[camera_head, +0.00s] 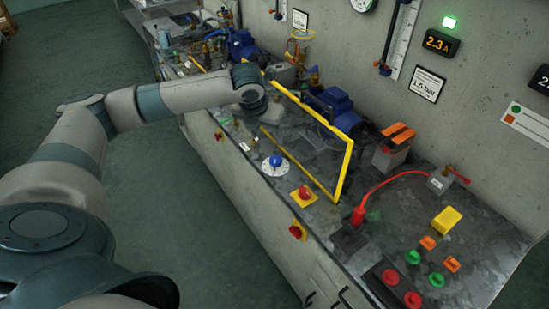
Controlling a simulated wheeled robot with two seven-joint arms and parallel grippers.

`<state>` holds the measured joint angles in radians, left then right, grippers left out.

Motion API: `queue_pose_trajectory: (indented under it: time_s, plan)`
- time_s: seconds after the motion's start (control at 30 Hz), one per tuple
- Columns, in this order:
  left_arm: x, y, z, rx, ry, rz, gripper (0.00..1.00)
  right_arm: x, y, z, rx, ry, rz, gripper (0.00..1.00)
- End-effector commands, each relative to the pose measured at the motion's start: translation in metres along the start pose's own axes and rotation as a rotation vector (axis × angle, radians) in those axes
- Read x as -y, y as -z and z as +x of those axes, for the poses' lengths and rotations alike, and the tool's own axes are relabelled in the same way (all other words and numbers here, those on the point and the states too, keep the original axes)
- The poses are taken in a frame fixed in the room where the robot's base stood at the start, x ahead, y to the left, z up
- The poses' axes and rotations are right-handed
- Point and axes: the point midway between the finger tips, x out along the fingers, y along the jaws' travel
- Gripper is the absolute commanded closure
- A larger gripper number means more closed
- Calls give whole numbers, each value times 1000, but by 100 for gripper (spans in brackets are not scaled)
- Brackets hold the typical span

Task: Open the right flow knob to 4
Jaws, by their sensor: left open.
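A blue round knob (275,161) on a pale dial sits on the bench top near its front edge; its scale is too small to read. I cannot tell for sure that it is the right flow knob. My left arm reaches in from the left over the bench. My left gripper (264,112) points down, open, beyond the blue knob and to its upper left, apart from it. Its fingers are small and partly hidden by the wrist. My right gripper is not in view.
A red switch on a yellow plate (303,195) is to the right. A red cable (385,182) and several coloured buttons lie farther right.

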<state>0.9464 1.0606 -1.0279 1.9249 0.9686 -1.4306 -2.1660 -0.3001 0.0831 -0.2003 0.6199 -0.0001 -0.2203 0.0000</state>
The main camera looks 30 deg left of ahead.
Motion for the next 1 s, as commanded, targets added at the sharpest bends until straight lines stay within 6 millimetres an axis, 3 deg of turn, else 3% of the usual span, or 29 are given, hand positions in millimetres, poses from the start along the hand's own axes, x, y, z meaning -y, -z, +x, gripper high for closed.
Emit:
queue_pose_trajectory:
  time_s: [0.37, 1.0]
  plan:
    - [0, 0, 19, -2, 0, -2, 45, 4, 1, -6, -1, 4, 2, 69]
    - [1, 0, 128, -2, -1, -3, 45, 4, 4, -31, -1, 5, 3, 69]
